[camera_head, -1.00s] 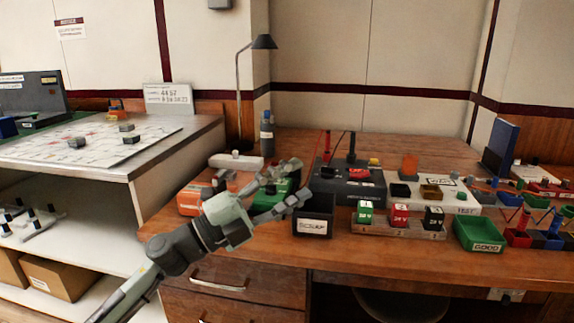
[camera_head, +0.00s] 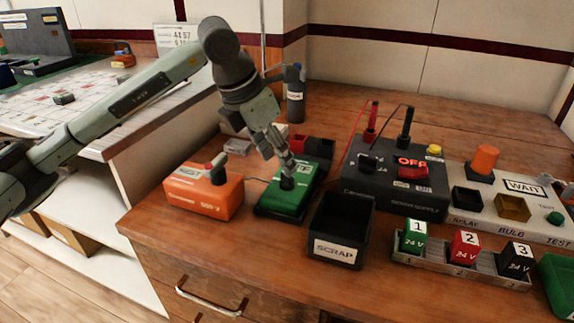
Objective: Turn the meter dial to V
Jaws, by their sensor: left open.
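The green meter (camera_head: 280,207) lies on the wooden bench with a dark round dial (camera_head: 288,183) on its upper face. Its display end, behind the fingers, shows small lettering, and I cannot read the dial's setting. My left gripper (camera_head: 286,166) points down over the meter, its fingertips at or just above the dial. The fingers cover part of the dial, so I cannot tell whether they touch it. My left gripper is open. My right gripper is out of view.
An orange 500 V box (camera_head: 203,192) stands close left of the meter and a black SCRAP bin (camera_head: 336,252) close right. A dark power supply (camera_head: 395,185) reading OFF, numbered blocks in a rack (camera_head: 460,264) and a WAIT panel (camera_head: 540,205) stand further right. A bottle (camera_head: 296,104) stands behind.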

